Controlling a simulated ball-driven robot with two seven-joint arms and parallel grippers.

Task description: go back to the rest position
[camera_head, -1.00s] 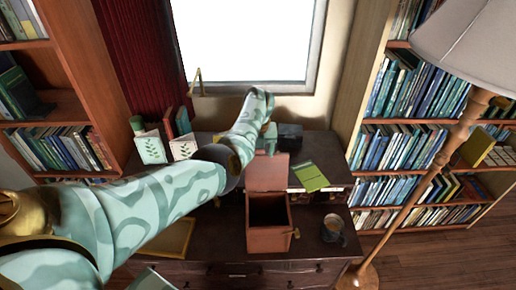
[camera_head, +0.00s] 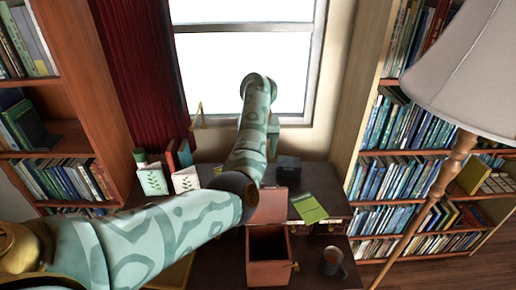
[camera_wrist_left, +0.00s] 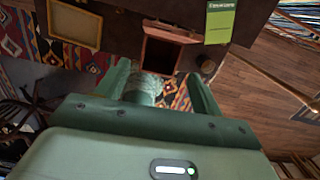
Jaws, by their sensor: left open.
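My left arm comes in from the left and reaches up over the desk toward the window. My left gripper (camera_wrist_left: 160,82) shows in the left wrist view with its two fingers apart and no object held between them. In the head view, the hand (camera_head: 273,130) is partly hidden behind the forearm, in front of the window. It is raised above the desk and apart from the things on it. My right gripper is not in view.
A brown box (camera_head: 268,272) with its lid up stands on the dark desk (camera_head: 220,270). A green book (camera_head: 309,208), a mug (camera_head: 332,262) and a dark block (camera_head: 288,168) are near it. Bookshelves flank the desk; a floor lamp (camera_head: 470,75) stands at right.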

